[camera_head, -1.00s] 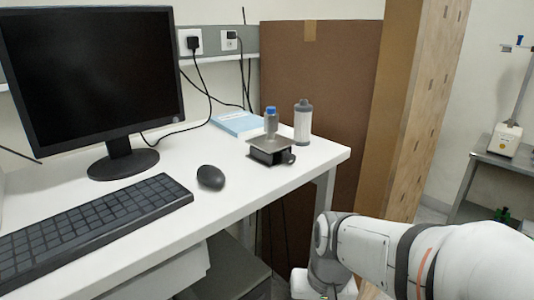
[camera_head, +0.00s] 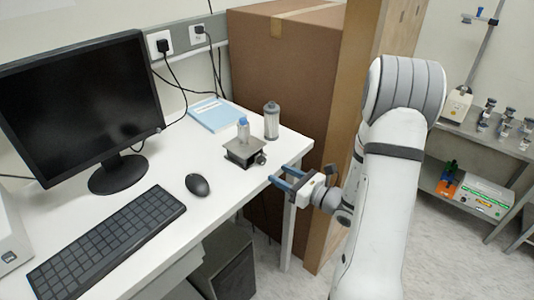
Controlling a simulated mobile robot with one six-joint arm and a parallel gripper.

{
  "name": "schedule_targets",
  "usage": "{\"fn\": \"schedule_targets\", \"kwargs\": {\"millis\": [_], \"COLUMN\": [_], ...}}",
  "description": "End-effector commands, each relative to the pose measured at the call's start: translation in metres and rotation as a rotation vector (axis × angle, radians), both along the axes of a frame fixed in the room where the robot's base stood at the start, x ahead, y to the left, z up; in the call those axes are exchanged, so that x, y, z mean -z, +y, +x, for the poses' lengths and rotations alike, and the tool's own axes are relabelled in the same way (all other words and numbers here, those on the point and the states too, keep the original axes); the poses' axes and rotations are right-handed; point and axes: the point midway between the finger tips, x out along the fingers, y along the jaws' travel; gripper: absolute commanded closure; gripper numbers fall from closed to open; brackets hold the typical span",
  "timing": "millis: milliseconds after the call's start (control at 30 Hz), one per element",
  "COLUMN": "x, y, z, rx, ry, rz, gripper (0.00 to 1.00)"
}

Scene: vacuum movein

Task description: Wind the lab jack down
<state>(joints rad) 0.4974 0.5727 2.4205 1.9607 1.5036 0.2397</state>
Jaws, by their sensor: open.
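The lab jack (camera_head: 240,155) is a small dark jack near the right end of the white desk. Its round dark knob (camera_head: 260,159) is on its right side, facing my gripper. A small clear bottle with a blue cap (camera_head: 243,131) stands upright on its top plate. My gripper (camera_head: 278,178) has two blue fingers, apart and empty. They point left at the desk's right front edge, a little right of and nearer than the knob, not touching it.
A grey-capped bottle (camera_head: 271,121) stands just behind the jack. A blue booklet (camera_head: 213,114) lies behind. A mouse (camera_head: 197,185), a keyboard (camera_head: 108,238) and a monitor (camera_head: 85,105) are to the left. A large cardboard box (camera_head: 285,70) stands behind the desk.

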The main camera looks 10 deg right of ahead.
Motion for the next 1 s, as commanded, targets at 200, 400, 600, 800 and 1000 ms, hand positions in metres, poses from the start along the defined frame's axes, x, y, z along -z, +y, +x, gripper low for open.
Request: {"fn": "schedule_targets", "kwargs": {"millis": [200,400,600,800,1000], "x": [0.002,0.001,0.002,0.002,0.002], "y": [-0.003,0.018,0.031,0.035,0.034], "z": [0.016,0.042,0.062,0.068,0.067], "rx": [0.050,0.046,0.048,0.051,0.051], "ry": [0.007,0.006,0.007,0.006,0.006], "rz": [0.027,0.025,0.025,0.024,0.024], "gripper": [0.51,0.51,0.51,0.51,0.54]}}
